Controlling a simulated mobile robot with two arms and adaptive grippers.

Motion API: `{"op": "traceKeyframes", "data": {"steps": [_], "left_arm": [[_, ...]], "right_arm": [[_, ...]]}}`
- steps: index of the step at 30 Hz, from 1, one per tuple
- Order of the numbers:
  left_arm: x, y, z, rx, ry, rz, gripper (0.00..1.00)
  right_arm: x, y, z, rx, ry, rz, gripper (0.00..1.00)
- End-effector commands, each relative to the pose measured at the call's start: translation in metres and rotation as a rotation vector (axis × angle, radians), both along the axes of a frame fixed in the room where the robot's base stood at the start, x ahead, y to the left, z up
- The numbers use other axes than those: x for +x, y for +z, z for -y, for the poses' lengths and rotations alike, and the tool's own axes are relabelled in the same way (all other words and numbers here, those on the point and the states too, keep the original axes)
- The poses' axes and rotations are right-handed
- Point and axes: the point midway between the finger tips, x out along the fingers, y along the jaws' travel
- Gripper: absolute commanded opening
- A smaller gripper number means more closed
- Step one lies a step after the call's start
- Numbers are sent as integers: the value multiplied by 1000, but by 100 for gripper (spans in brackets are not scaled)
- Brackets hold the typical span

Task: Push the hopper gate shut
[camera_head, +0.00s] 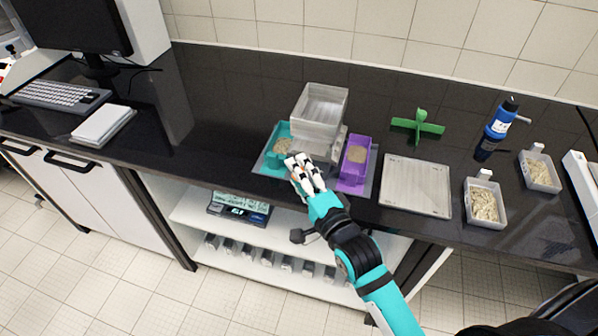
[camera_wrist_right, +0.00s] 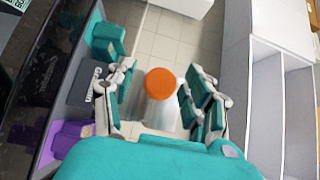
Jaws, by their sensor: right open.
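The grey hopper (camera_head: 322,104) is an open-topped box standing on the worktop between a teal bin (camera_head: 270,158) and a purple bin (camera_head: 355,178). A small grey part (camera_head: 339,144) sticks out at its lower right; I cannot tell whether it is the gate. My right gripper (camera_head: 296,162) is open in front of the hopper, over the teal bin's right front. In the right wrist view its fingers (camera_wrist_right: 155,98) are spread, with a round orange disc (camera_wrist_right: 161,83) showing between them; its distance is unclear. The teal bin (camera_wrist_right: 104,40) shows there too. My left gripper is not visible.
A flat grey tray (camera_head: 416,187), a green cross-shaped piece (camera_head: 417,126), a blue bottle (camera_head: 502,119) and two grain containers (camera_head: 486,203) (camera_head: 540,171) stand to the right.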

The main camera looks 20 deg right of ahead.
Motion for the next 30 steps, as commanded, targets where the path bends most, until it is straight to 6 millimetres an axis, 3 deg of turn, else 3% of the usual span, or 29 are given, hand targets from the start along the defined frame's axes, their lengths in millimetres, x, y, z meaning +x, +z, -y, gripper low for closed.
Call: {"op": "traceKeyframes", "data": {"steps": [8,20,30], "left_arm": [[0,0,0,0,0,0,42],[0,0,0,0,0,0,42],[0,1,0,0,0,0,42]], "right_arm": [[1,0,0,0,0,0,52],[1,0,0,0,0,0,0],[2,0,1,-2,0,-1,0]]}}
